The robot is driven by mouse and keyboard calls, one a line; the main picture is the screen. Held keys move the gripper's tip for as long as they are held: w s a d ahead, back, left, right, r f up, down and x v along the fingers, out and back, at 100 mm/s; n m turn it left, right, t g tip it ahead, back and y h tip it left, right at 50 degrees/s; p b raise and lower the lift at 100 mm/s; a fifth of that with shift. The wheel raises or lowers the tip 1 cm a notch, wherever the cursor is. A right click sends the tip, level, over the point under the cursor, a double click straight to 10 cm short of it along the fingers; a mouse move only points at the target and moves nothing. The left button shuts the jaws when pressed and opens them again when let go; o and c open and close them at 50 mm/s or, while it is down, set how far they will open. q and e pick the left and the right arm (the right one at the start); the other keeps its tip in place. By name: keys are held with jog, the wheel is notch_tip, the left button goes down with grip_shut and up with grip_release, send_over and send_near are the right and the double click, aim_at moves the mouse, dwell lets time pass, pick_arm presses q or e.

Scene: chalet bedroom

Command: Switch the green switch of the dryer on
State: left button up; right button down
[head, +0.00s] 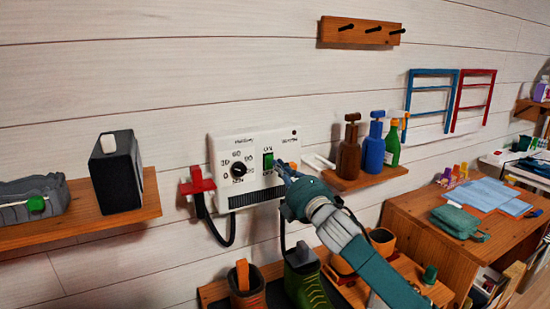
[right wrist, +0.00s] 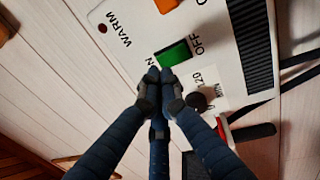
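The white dryer panel (head: 225,150) is fixed to the plank wall, with a black dial (head: 239,169) and a green switch (head: 268,160). The green switch also shows in the right wrist view (right wrist: 172,53), between the printed ON end and OFF end. My right gripper (head: 284,172) is at the right part of the panel, just beside the switch. In the right wrist view its fingers (right wrist: 163,80) are drawn together, empty, with their tips at the near edge of the switch. I cannot tell if they touch it, or which way the switch is tipped. My left gripper is out of view.
A red holder (head: 198,186) with a black cord hangs left of the dryer. A left shelf (head: 75,226) bears a dark box. A right shelf (head: 350,182) holds several bottles close to my right arm. Boots (head: 305,278) stand on the rack below.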

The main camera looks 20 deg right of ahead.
aim_at(270, 157)
jog(key=shift+w+r+p, duration=0.2)
jog(key=shift+w+p, duration=0.1)
jog(key=shift+w, duration=1.4)
jog(key=p, duration=0.1)
jog(key=r+p, duration=0.1)
jog(key=shift+w+a+p, duration=0.1)
jog(key=shift+w+p, duration=0.1)
jog(key=shift+p, duration=0.2)
jog(key=shift+f+g, duration=0.3)
jog(key=shift+f, duration=0.05)
